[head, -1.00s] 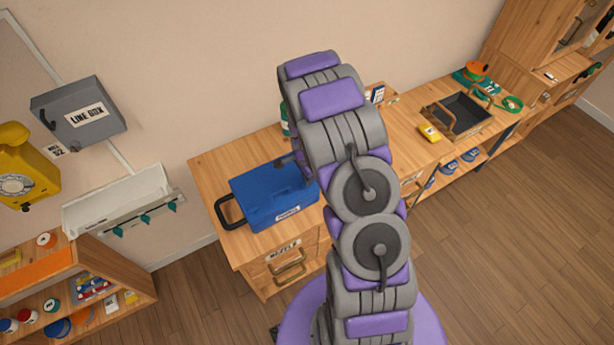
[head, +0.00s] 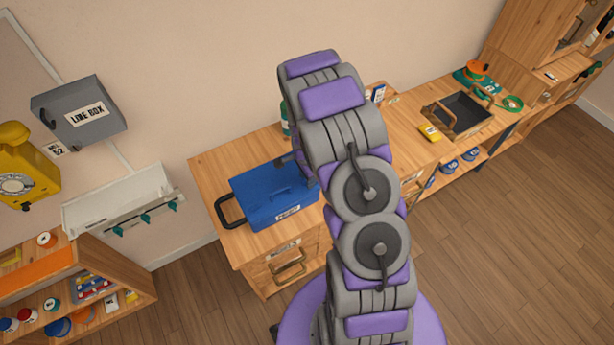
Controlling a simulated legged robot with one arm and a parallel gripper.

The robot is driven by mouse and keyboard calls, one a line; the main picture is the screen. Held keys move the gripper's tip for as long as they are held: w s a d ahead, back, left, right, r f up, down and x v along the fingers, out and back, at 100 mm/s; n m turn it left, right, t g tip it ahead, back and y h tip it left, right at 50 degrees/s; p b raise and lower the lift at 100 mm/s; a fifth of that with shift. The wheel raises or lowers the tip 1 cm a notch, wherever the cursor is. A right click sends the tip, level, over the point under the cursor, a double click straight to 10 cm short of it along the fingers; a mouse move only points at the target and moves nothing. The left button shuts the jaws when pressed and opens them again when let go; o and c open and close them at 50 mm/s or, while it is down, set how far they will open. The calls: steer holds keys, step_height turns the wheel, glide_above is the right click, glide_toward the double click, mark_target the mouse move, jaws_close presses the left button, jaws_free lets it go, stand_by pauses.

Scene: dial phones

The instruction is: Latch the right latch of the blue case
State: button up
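The blue case (head: 265,195) lies with its lid down on the left part of the wooden workbench, with a black handle (head: 229,212) at its left end and a white label (head: 288,213) on its front. My arm covers the right end of the case. The latches are too small or hidden to make out. My gripper is mostly hidden behind my arm; only a small dark part of the arm's end (head: 287,158) shows at the case's back right. I cannot see its fingertips or whether they touch the case.
A green bottle (head: 285,118) stands behind the case, partly hidden. A dark open tray (head: 461,113) and a yellow object (head: 430,133) sit farther right on the bench. The grey line box (head: 80,108) and yellow dial phone (head: 22,168) hang on the wall at left.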

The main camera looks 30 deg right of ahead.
steer(key=shift+r, duration=0.15)
step_height(320, 180, up, 17)
steer(key=shift+p, duration=0.4)
stand_by(0.3)
steer(key=s+a+r+n+b, duration=0.2)
steer(key=s+a+r+n, duration=0.25)
steer(key=s, duration=0.25)
steer(key=s+a+r+n+b, duration=0.2)
steer(key=s+a+r+n, duration=0.25)
steer(key=s, duration=0.35)
steer(key=s+a+n+g+b, duration=0.1)
steer(key=s+n, duration=0.3)
steer(key=s, duration=0.4)
steer(key=s+a+n+b, duration=0.2)
steer(key=s+a+n, duration=0.2)
steer(key=s, duration=0.5)
steer(key=shift+s+f+n+g, duration=0.3)
steer(key=shift+n+g, duration=0.1)
steer(key=shift+n, duration=0.1)
